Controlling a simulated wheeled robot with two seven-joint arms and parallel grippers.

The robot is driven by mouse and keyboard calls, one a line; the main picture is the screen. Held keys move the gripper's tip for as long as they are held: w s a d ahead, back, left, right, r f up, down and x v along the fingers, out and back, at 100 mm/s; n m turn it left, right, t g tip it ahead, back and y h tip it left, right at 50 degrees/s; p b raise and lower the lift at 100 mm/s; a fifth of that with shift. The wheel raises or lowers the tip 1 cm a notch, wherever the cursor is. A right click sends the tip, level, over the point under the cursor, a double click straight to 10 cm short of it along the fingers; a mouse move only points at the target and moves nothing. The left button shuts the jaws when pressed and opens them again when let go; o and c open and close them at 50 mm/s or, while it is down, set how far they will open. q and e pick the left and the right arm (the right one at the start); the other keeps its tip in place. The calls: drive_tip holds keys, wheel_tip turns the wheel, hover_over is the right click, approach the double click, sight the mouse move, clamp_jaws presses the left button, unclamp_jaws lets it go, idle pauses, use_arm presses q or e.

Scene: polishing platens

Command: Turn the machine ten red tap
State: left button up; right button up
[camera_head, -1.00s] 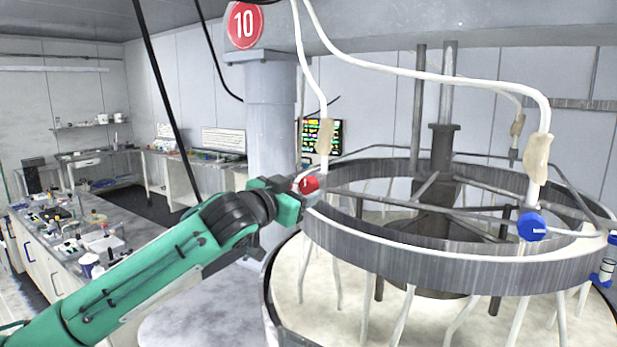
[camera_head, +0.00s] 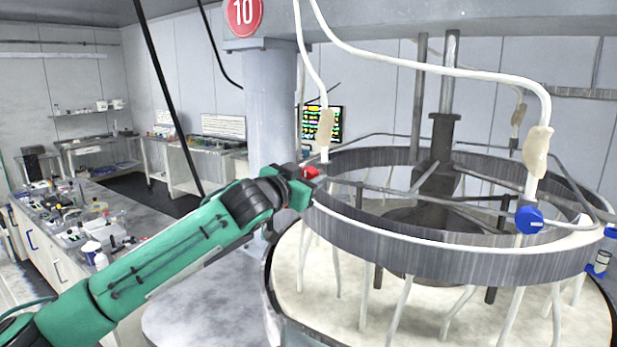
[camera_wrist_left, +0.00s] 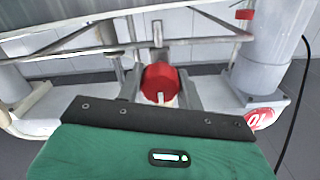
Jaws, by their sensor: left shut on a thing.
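The machine's round red sign with the number 10 (camera_head: 243,14) hangs at the top of the head view, cut by the frame edge. The red tap (camera_head: 311,173) sits at the left side of the grey ring, below a white hose. My left gripper (camera_head: 308,182) is at the tap and shut on it, hiding part of it. In the left wrist view the red tap (camera_wrist_left: 160,80) lies between the fingers, with a pale mark on its face. My right gripper is not in view.
A blue tap (camera_head: 530,220) is on the ring's near right side. The grey ring (camera_head: 400,255) stands over a round pale platen (camera_head: 335,295). A thick grey column (camera_head: 271,110) rises behind my gripper. A cluttered bench (camera_head: 75,225) is at the left.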

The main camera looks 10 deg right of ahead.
use_arm(q)
drive_tip(key=m+p, duration=0.2)
drive_tip(key=m, duration=0.1)
drive_tip(key=shift+r, duration=0.15)
drive_tip(key=m+p, duration=0.1)
drive_tip(key=m, duration=0.3)
drive_tip(key=shift+p, duration=0.35)
drive_tip(key=shift+m+p, duration=0.3)
drive_tip(key=shift+m, duration=0.7)
drive_tip(key=shift+f, duration=0.2)
drive_tip(key=o, duration=1)
drive_tip(key=shift+s, duration=0.1)
